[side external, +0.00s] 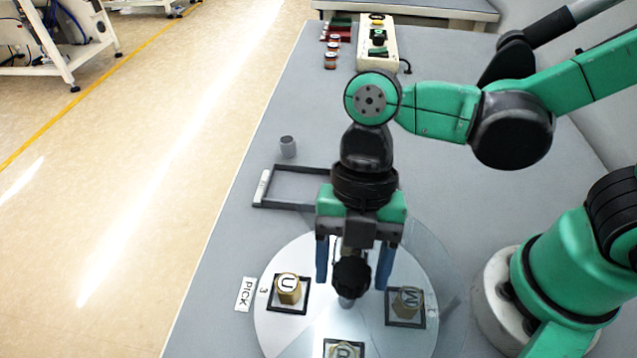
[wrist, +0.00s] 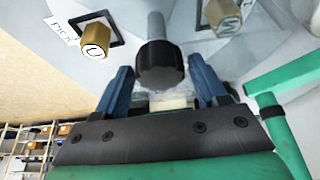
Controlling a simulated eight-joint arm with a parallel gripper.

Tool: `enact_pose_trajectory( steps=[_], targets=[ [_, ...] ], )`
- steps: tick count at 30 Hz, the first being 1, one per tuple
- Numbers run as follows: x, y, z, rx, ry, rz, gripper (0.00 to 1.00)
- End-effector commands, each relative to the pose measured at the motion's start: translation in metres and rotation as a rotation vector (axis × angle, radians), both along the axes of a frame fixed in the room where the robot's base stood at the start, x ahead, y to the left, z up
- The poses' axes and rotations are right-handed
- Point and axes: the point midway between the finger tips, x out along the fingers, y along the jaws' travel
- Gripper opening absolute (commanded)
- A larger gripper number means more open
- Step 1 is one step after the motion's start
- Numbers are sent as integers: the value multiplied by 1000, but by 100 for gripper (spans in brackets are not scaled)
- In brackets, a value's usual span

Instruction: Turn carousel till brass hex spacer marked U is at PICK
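The round pale carousel (side external: 300,247) lies on the bench under my gripper. The brass hex spacer marked U (side external: 288,288) stands in a black square frame at its left, beside the PICK label (side external: 244,294) and a small 3. A spacer marked M (side external: 407,302) is at the right; another spacer (side external: 344,350) is cut off at the bottom, its letter unclear. My gripper (side external: 351,286) is open, its blue fingers on either side of a black knob (side external: 351,272). The wrist view shows the knob (wrist: 160,68) between the fingers, with no clear contact, and spacer U (wrist: 95,42) at upper left.
A dark rectangular frame (side external: 285,205) with a white label lies behind the carousel. A small grey cylinder (side external: 288,147) stands beyond it. The bench's left edge is near PICK.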

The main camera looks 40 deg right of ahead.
Motion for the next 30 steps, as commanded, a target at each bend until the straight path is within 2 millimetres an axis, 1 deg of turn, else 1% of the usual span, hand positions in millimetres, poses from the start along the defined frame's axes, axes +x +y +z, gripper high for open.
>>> enact_pose_trajectory(
  steps=[1, 2, 10, 13, 17, 24, 30],
  targets=[
    [0, 0, 0, 0, 0, 0, 82],
    [0, 0, 0, 0, 0, 0, 86],
    [0, 0, 0, 0, 0, 0, 86],
    [1, -1, 3, 0, 0, -1, 86],
    [5, -4, 14, 0, 0, -2, 86],
    [12, -12, 41, -1, 1, -2, 86],
    [15, -15, 51, -1, 1, -1, 86]
  ],
)
